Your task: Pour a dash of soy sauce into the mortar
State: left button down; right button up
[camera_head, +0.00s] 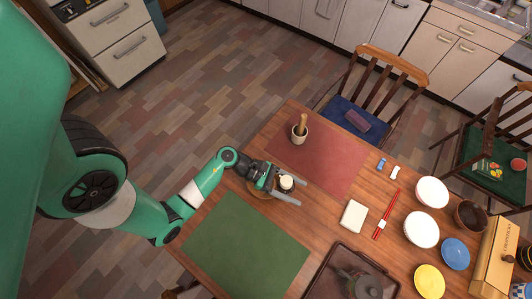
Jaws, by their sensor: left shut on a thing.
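The mortar (300,136), a small pale cup with a wooden pestle (303,120) leaning up out of it, stands on the red placemat near its far left corner. My left gripper (285,186) is near the left edge of the table, between the red and green placemats, on the near side of the mortar and apart from it. Its fingers are shut on a small round thing with a pale top (287,182), seen from above. It may be the soy sauce bottle; its body and any label are hidden. My right gripper is out of view.
The red placemat (335,168) is otherwise clear, as is the green placemat (245,252). A dark tray (318,275) with a teapot (358,284), a white block (354,216), red chopsticks (386,215) and several bowls are to the right.

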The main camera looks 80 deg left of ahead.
aim_at(285, 177)
pick_arm(q)
jog(key=shift+s+a+f+t+h+b, duration=0.1)
jog(key=shift+a+f+t+h+b, duration=0.15)
jog(key=shift+b, duration=0.25)
jog(key=shift+s+f+t+h+b, duration=0.15)
jog(key=shift+f+b, duration=0.15)
jog(key=shift+b, duration=0.2)
jog(key=shift+a+r+n+t+h+b, duration=0.3)
jog(key=shift+t+b, duration=0.3)
jog(key=shift+b, duration=0.25)
jog(key=shift+s+a+r+n+t+h+b, duration=0.4)
jog(key=shift+t+b, duration=0.3)
jog(key=shift+b, duration=0.5)
jog(key=shift+s+a+n+t+h+b, duration=0.45)
jog(key=shift+a+t+h+b, duration=0.25)
jog(key=shift+t+b, duration=0.3)
jog(key=shift+r, duration=0.45)
jog(key=shift+s+r+n+t, duration=0.1)
jog(key=shift+r+n+t, duration=0.15)
jog(key=shift+r+t, duration=0.25)
jog(key=shift+a, duration=0.1)
jog(key=shift+r+n+t+h, duration=0.3)
jog(key=shift+r+t, duration=0.35)
jog(key=shift+t, duration=0.05)
jog(key=shift+s+a+r+n+t+p, duration=0.1)
jog(key=shift+r+n+t+p, duration=0.5)
jog(key=shift+r, duration=0.5)
jog(key=shift+s+r+n+t+p, duration=0.1)
jog(key=shift+r+n+t+p, duration=0.3)
jog(key=shift+r+t+p, duration=0.5)
